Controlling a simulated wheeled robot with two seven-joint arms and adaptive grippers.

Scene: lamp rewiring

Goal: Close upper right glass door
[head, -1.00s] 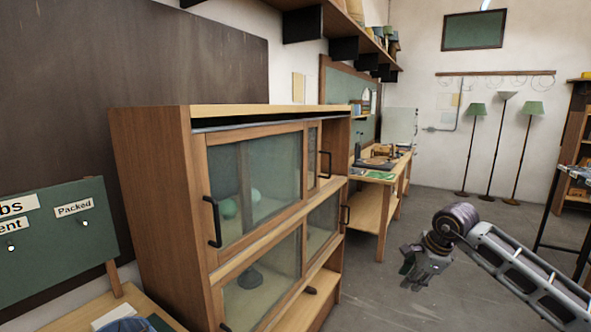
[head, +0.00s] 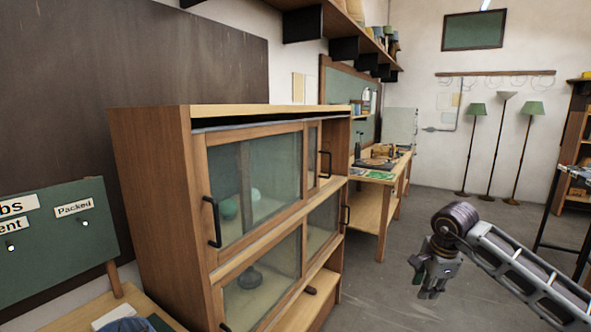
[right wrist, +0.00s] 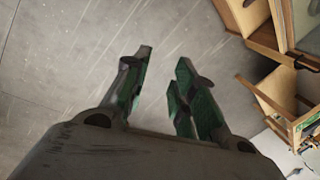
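A wooden cabinet (head: 150,190) with sliding glass doors stands in the middle of the head view. The upper right glass door (head: 312,155) is slid left, partly behind the upper left glass door (head: 275,180). An open gap shows to its right at the cabinet's far end. My right gripper (head: 430,292) hangs over the floor to the right of the cabinet, clear of the doors. In the right wrist view its fingers (right wrist: 164,58) are apart with nothing between them. My left gripper is not in view.
A workbench (head: 372,205) with tools stands beyond the cabinet. A green sign board (head: 60,255) is at the front left. The floor (head: 395,255) right of the cabinet is clear.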

